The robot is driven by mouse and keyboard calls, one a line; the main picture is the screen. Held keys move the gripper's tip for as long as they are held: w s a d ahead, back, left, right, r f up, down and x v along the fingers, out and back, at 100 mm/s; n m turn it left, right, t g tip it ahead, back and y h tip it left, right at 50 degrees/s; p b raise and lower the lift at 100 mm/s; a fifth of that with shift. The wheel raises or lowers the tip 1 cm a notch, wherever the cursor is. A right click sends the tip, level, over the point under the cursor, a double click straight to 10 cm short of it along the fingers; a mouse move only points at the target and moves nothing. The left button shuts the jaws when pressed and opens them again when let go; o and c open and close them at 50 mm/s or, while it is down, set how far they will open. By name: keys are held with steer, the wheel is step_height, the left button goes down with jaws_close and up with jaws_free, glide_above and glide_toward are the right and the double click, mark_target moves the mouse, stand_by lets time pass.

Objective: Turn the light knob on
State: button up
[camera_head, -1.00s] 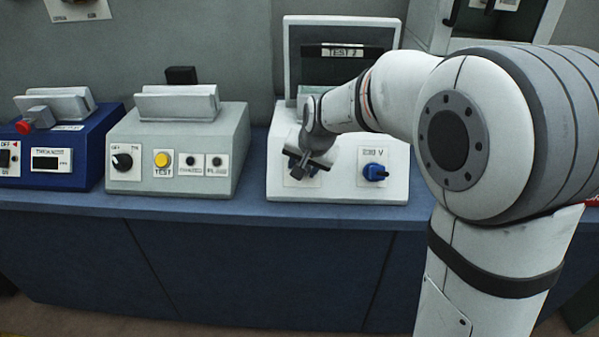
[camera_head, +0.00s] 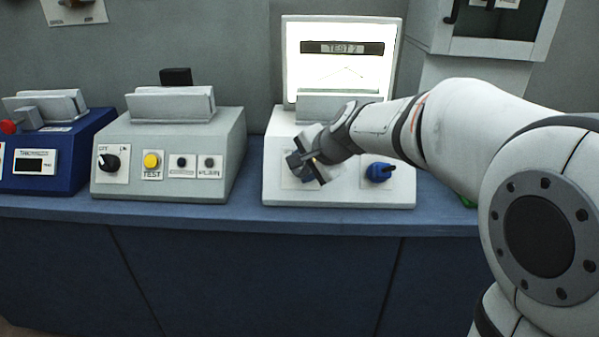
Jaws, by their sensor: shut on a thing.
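The white test box (camera_head: 340,198) stands on the blue bench, with an upright panel (camera_head: 345,74) at its back. The panel glows bright white around a dark "TEST 2" strip. My gripper (camera_head: 306,168) is at the left of the box's sloped front, shut on the left knob, which I take for the light knob. The gripper hides most of this knob and its label; a bit of dark blue shows at the fingers. A second blue knob (camera_head: 379,172) sits to the right on its own white plate, clear of the gripper.
A grey box (camera_head: 165,186) with a black knob and yellow button stands left of the test box. A dark blue box (camera_head: 55,182) is further left. A white cabinet (camera_head: 490,47) hangs at the upper right. Bare bench top (camera_head: 250,214) runs along the front.

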stand_by(0.4)
steer(key=o, duration=1)
steer(key=shift+c, duration=0.2)
steer(key=shift+r, duration=0.1)
steer(key=p+v, duration=0.1)
steer(key=v, duration=0.6)
steer(key=shift+s+d, duration=0.15)
steer(key=shift+s, duration=0.1)
steer(key=shift+r, duration=0.2)
